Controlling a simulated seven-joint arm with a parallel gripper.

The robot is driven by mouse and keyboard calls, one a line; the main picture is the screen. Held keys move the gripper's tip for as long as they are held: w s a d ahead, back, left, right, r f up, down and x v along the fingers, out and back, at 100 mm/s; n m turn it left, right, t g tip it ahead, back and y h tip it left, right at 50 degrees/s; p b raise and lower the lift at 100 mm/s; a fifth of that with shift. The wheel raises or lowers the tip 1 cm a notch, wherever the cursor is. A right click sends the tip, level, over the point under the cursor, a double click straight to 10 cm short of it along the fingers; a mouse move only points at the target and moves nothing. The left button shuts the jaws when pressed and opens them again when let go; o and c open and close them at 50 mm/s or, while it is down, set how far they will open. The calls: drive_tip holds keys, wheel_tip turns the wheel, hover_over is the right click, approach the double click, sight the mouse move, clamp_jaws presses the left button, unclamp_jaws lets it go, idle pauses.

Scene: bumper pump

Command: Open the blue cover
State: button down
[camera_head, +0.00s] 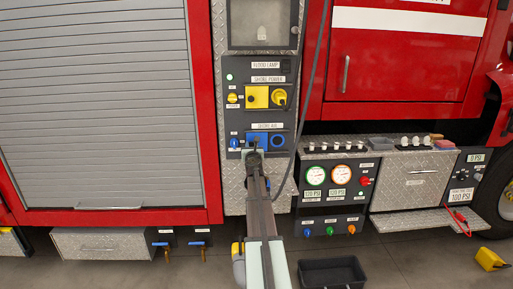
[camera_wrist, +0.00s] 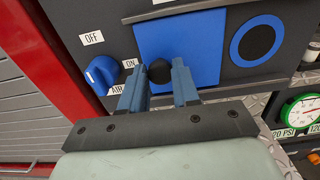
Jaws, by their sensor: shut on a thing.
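The blue cover (camera_wrist: 190,38) is a square plate with a black knob (camera_wrist: 160,72) near its lower edge, and it looks flat against the dark panel. My gripper (camera_wrist: 159,80) has its two fingers on either side of this knob and is shut on it. In the head view, my gripper (camera_head: 254,151) reaches up to the panel and hides part of the blue cover (camera_head: 257,137). A round blue port with a dark ring (camera_wrist: 258,41) is right of the cover.
A blue OFF/ON air switch (camera_wrist: 101,74) is left of the cover. A yellow cover (camera_head: 256,97) and yellow plug (camera_head: 279,98) sit above. A dark cable (camera_head: 303,90) hangs just right of the panel. Gauges (camera_head: 315,175) are at lower right. A black bin (camera_head: 332,272) stands on the floor.

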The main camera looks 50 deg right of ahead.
drive_tip(key=c, duration=0.8)
unclamp_jaws()
drive_tip(key=shift+c, duration=0.2)
drive_tip(key=v, duration=1.3)
drive_tip(key=shift+s+a, duration=0.25)
drive_tip(key=shift+s, duration=0.05)
